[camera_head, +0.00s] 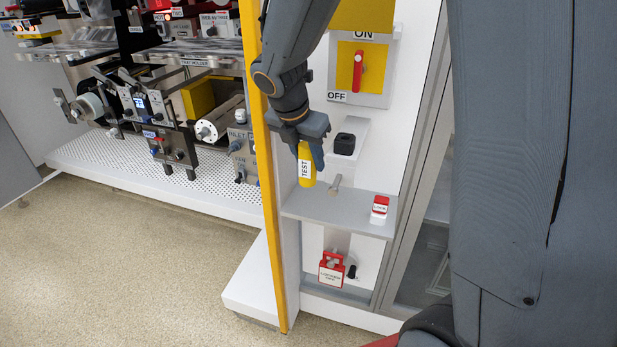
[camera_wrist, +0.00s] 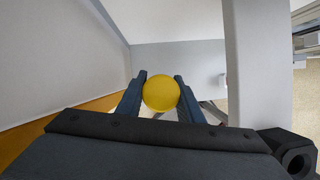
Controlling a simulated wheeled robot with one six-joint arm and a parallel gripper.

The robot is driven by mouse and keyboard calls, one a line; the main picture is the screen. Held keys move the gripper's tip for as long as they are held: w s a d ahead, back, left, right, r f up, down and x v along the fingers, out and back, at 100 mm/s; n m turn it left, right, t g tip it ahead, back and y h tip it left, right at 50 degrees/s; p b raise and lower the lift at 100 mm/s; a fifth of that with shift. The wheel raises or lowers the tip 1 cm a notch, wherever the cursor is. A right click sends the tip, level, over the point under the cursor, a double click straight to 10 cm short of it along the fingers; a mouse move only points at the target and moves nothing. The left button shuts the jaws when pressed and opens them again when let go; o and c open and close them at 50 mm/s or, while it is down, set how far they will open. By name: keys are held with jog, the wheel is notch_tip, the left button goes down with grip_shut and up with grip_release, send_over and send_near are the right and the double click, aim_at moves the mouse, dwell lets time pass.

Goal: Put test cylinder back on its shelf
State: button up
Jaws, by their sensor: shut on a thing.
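The test cylinder (camera_head: 305,165) is yellow with a white TEST label and is upright in the head view. My gripper (camera_head: 312,150) is shut on it near its upper part. In the wrist view the round yellow top of the cylinder (camera_wrist: 160,92) sits between the two fingers of my gripper (camera_wrist: 160,95). A grey shelf (camera_head: 345,211) is below and around the cylinder in the head view. I cannot tell whether the cylinder's base touches the shelf; its lower end appears near the shelf's back left part.
On the shelf stand a red and white lock (camera_head: 379,207) and a small metal piece (camera_head: 335,184). A black-topped block (camera_head: 344,144) is on the wall panel behind. A yellow post (camera_head: 262,165) is close on the left.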

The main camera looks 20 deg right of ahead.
aim_at(309, 180)
notch_tip(309, 180, down, 3)
jog(key=shift+s+a+r, duration=0.1)
jog(key=shift+r, duration=0.1)
notch_tip(309, 180, down, 4)
jog(key=shift+r, duration=0.1)
jog(key=shift+f+p, duration=0.3)
jog(key=shift+w+f, duration=0.15)
jog(key=shift+w, duration=0.05)
jog(key=o, duration=1.2)
jog(key=shift+c, duration=0.2)
